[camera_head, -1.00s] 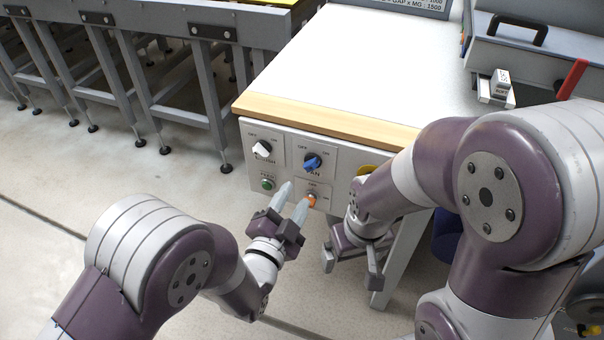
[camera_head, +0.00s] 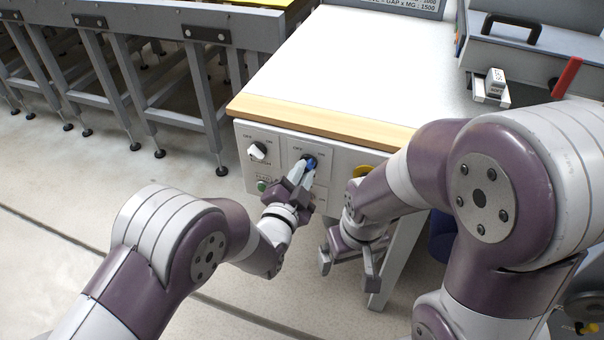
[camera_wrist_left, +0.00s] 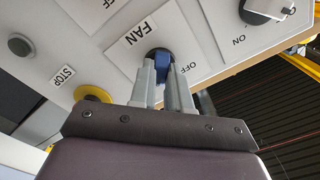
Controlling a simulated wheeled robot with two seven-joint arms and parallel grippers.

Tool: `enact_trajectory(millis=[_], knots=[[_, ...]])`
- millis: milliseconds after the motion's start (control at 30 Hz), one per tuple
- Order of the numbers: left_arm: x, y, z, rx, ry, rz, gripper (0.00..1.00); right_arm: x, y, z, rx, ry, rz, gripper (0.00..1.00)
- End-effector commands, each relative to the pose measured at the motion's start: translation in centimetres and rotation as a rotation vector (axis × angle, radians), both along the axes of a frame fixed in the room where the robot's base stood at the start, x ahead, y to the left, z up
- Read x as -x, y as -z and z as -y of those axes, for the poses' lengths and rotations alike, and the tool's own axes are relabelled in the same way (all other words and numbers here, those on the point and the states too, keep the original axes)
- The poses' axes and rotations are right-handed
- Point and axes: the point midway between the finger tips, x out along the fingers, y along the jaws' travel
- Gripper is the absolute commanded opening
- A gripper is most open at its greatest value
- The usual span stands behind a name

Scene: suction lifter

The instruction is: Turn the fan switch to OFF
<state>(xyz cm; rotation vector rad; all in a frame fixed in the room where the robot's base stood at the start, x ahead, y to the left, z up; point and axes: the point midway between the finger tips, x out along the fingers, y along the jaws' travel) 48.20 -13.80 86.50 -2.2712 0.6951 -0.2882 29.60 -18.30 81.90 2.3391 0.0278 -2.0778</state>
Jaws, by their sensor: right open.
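My right gripper (camera_head: 349,264) is open and empty, right of and below the panel.
A white-handled switch (camera_head: 257,151) and a green button (camera_head: 262,185) are left of the fan switch. A yellow ringed stop button (camera_wrist_left: 92,93) is close by. The wood-edged white table (camera_head: 330,70) is above the panel. A grey roller frame (camera_head: 190,60) stands at left.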

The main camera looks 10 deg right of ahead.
Motion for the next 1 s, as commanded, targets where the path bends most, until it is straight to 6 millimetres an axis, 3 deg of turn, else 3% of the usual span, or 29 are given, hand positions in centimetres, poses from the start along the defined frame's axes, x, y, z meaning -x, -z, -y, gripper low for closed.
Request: enact_trajectory(millis=[367,1000], knots=[[0.0,0.2,0.0,0.09,0.0,-0.061,0.0,0.0,0.6,0.0,0.0,0.0,0.0,0.96],[0.1,0.3,0.0,0.571,0.001,-0.386,0.0,0.0,3.3,0.0,0.0,0.0,0.0,0.96]])
